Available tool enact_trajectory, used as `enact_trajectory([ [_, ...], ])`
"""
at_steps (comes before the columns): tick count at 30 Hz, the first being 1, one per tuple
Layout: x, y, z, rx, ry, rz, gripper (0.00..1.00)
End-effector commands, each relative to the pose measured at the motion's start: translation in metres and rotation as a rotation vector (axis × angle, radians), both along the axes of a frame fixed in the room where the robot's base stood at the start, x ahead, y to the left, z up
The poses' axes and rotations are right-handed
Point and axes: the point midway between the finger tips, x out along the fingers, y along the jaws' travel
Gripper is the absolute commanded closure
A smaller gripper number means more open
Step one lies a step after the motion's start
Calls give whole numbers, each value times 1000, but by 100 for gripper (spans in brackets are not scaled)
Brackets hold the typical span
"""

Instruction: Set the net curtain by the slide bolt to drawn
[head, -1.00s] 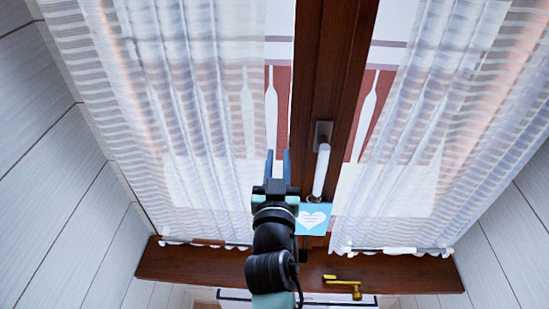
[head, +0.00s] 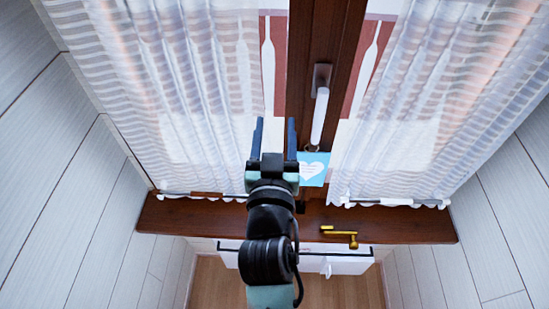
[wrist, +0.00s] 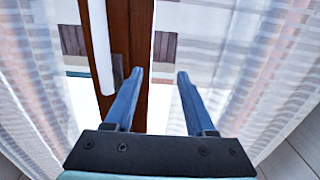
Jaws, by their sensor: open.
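Two sheer white net curtains hang over a window, the left one (head: 170,95) and the right one (head: 410,100), with a gap between them at the dark wooden post. A brass bolt-like fitting (head: 340,236) is on the sill, nearer the right curtain; I cannot tell surely that it is the slide bolt. My gripper (head: 275,120) is open and empty in front of the gap, just right of the left curtain's inner edge. In the wrist view my gripper (wrist: 160,72) has nothing between its fingers, and a curtain (wrist: 235,75) is to their right.
A white window handle (head: 320,105) sticks out from the wooden post (head: 335,50), close to the right of my gripper. A blue card with a white heart (head: 313,169) is below it. The wooden sill (head: 400,225) runs below the curtains. Panelled walls (head: 50,170) close in both sides.

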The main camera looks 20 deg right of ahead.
Motion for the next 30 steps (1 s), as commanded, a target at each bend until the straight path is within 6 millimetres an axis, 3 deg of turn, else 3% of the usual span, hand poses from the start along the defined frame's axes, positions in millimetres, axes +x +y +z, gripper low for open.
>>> enact_trajectory([
  [6, -39, 12, -4, 0, 1, -1, 45],
  [12, -59, 18, -2, -1, 1, -2, 45],
  [30, -64, 20, 0, -1, 1, -3, 45],
])
